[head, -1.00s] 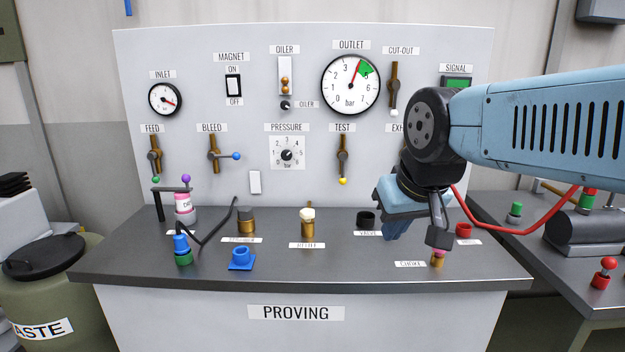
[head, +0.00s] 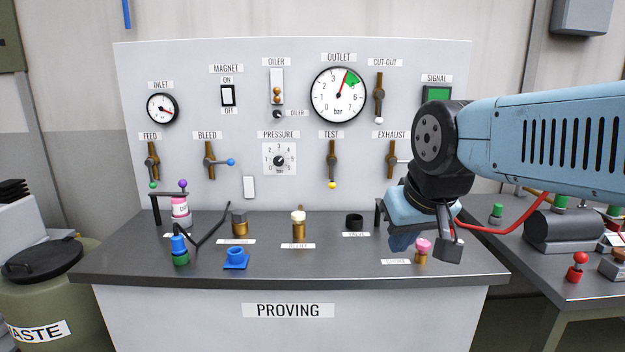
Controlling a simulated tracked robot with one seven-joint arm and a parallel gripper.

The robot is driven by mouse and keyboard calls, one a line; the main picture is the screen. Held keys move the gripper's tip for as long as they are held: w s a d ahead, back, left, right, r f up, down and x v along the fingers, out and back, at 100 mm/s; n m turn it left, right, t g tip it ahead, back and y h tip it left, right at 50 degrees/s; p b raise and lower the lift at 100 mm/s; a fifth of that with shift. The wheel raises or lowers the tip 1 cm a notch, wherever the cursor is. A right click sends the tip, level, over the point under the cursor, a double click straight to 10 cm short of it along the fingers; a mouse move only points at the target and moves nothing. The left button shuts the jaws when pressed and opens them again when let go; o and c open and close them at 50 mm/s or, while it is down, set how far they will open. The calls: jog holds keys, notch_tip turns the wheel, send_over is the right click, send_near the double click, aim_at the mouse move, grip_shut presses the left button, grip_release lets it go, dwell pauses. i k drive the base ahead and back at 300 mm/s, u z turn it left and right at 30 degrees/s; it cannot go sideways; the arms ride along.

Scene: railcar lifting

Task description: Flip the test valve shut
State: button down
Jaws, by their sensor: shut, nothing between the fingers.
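The test valve (head: 332,160) is a brass lever valve on the panel, under the TEST label. Its lever hangs straight down and ends in a yellow knob (head: 332,185). My gripper (head: 450,249) is shut and empty, to the right of the valve and lower, above the bench's right part. Its dark fingers point down, just right of the pink-topped choke fitting (head: 423,246), and appear apart from it. Nothing hides the test valve.
The outlet gauge (head: 338,95) points near its green sector, and the signal lamp (head: 436,95) is green. The exhaust valve (head: 391,160) is partly hidden by my arm. Relief fitting (head: 298,226) and a black ring (head: 354,221) stand on the bench below the test valve.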

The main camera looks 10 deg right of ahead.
aim_at(332, 161)
jog(key=z, duration=0.1)
jog(key=i, duration=0.9)
jog(key=u, duration=0.1)
